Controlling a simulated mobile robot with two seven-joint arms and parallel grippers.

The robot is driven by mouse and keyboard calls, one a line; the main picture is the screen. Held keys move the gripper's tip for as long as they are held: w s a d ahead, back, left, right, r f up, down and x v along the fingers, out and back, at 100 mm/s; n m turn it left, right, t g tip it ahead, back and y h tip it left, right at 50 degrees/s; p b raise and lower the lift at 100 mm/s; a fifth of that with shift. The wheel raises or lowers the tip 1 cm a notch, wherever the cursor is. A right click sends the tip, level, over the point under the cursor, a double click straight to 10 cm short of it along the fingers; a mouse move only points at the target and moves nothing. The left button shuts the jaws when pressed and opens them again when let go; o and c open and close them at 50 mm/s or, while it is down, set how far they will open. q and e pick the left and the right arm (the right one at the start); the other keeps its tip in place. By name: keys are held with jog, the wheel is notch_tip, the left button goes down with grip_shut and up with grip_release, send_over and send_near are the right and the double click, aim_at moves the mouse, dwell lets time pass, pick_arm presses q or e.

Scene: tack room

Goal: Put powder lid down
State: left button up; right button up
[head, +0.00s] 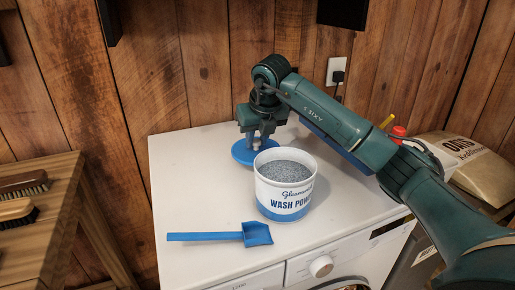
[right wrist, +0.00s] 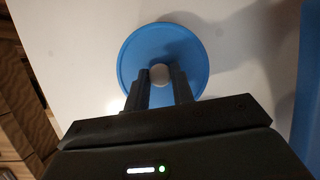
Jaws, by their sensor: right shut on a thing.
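The blue powder lid (head: 243,152) is at the back of the white machine's top, behind and left of the wash powder tub (head: 285,205). My right gripper (head: 260,143) points down and is shut on the lid's pale knob. In the right wrist view the round lid (right wrist: 190,52) lies below the fingers (right wrist: 160,82), which close on both sides of the knob (right wrist: 159,74). I cannot tell whether the lid touches the surface. The tub is open and full of grey powder. My left gripper is not in view.
A blue scoop (head: 255,234) lies in front of the tub on the white machine top (head: 185,205). The left part of the top is clear. A wooden bench with brushes (head: 18,210) stands at left; a sack (head: 465,160) is at right. A plank wall rises behind.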

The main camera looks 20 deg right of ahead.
aim_at(258, 145)
jog(key=shift+f, duration=1.4)
jog(key=shift+f+b, duration=0.3)
jog(key=shift+f, duration=0.1)
jog(key=o, duration=1)
